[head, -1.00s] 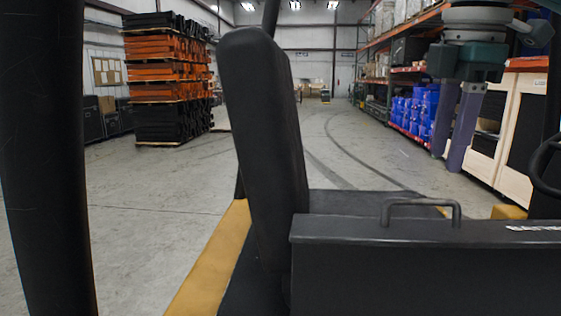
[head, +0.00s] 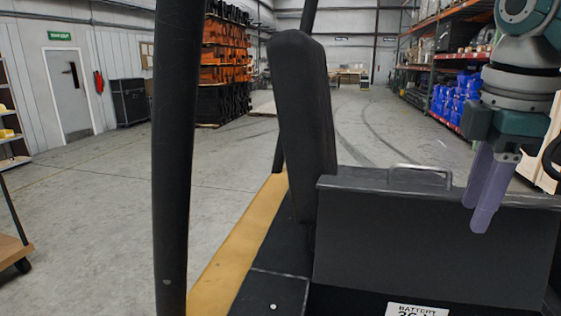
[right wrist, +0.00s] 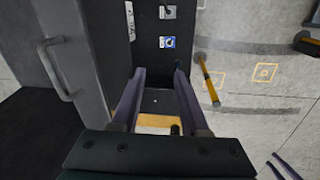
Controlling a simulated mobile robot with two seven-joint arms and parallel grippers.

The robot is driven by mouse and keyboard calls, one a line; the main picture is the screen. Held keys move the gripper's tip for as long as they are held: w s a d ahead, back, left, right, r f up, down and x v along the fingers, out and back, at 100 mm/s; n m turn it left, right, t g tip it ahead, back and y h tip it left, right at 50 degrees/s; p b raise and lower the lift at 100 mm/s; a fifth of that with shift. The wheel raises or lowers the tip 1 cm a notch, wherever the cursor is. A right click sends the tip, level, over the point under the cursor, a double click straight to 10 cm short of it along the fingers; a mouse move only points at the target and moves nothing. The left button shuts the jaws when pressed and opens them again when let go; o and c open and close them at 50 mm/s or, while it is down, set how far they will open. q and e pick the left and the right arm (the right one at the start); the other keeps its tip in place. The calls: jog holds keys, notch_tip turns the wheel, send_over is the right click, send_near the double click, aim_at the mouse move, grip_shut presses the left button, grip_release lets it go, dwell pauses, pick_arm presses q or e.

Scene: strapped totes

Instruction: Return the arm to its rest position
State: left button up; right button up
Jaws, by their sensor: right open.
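My right gripper (head: 478,214) hangs at the right of the head view, fingers pointing down in front of the dark battery housing (head: 430,240) of a parked vehicle. It is open and empty. In the right wrist view its two purple fingers (right wrist: 160,72) stand apart, with the vehicle's dark panel and part of a yellow edge showing between and beyond them. Nothing is held. My left gripper is not in the head view; two purple strips in the lower right corner of the right wrist view look like its fingers (right wrist: 284,166), cut off by the edge.
The vehicle has a black seat back (head: 303,110), a dark upright post (head: 180,150), a metal handle (head: 420,175) and a yellow side edge (head: 240,240). A wooden-decked cart (head: 14,250) stands at left. Open concrete floor lies beyond; blue bins (head: 460,95) are on racking at right.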

jog(key=s+a+f+m+t+y+p, duration=0.1)
jog(key=s+a+f+m+p, duration=0.25)
jog(key=s, duration=0.55)
jog(key=s+a+f+m+p, duration=0.3)
jog(key=s+f+m, duration=0.1)
jog(key=s, duration=0.5)
jog(key=s+r+m+t+p, duration=0.1)
jog(key=s+r+m, duration=0.3)
jog(key=s, duration=0.5)
jog(key=shift+d+r+p, duration=0.15)
jog(key=shift+d+p, duration=0.2)
jog(key=shift+p, duration=0.3)
jog(key=shift+m, duration=0.25)
